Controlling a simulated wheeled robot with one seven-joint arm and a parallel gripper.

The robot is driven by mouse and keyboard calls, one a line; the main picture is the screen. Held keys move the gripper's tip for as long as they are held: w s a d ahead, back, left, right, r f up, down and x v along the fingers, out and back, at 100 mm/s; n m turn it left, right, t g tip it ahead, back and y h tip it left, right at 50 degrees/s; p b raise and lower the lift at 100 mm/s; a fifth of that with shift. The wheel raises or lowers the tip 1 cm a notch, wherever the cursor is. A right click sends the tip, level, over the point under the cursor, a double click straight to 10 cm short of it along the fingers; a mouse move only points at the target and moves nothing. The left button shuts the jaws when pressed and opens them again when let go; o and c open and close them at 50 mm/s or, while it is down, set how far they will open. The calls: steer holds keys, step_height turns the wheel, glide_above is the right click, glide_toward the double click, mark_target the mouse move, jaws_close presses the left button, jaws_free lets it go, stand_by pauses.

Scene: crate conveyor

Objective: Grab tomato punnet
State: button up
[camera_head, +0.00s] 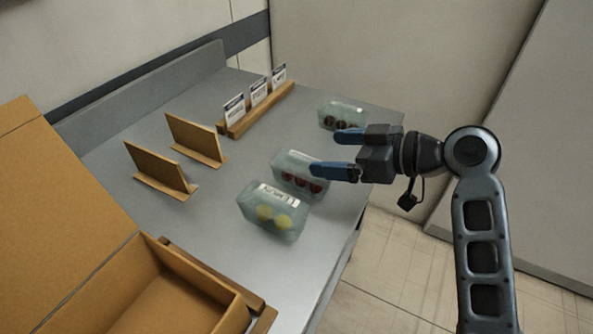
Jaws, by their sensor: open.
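The tomato punnet (292,172) is a clear box with several red fruits in it. It stands on the grey table (236,186), between two other punnets. My gripper (330,153) comes in from the right with blue fingers apart and nothing between them. The nearer finger overlaps the right end of the tomato punnet in the picture. The farther finger is beyond it, towards the back punnet. I cannot tell whether the finger touches the punnet or is above it.
A labelled punnet with yellow fruits (272,212) stands close in front. A punnet with dark fruits (341,115) stands behind. A wooden rack with cards (256,110) and two brown upright dividers (159,169) stand further left. An open cardboard box (216,289) is at the lower left.

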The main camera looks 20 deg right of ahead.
mark_target(300, 157)
steer(key=x, duration=0.5)
steer(key=p+x, duration=0.1)
steer(key=x, duration=0.1)
steer(key=shift+s+a+f, duration=0.15)
steer(key=shift+a+f, duration=0.2)
steer(key=shift+f, duration=0.1)
steer(key=c, duration=1.1)
steer(key=shift+c, duration=0.2)
steer(key=shift+r, duration=0.1)
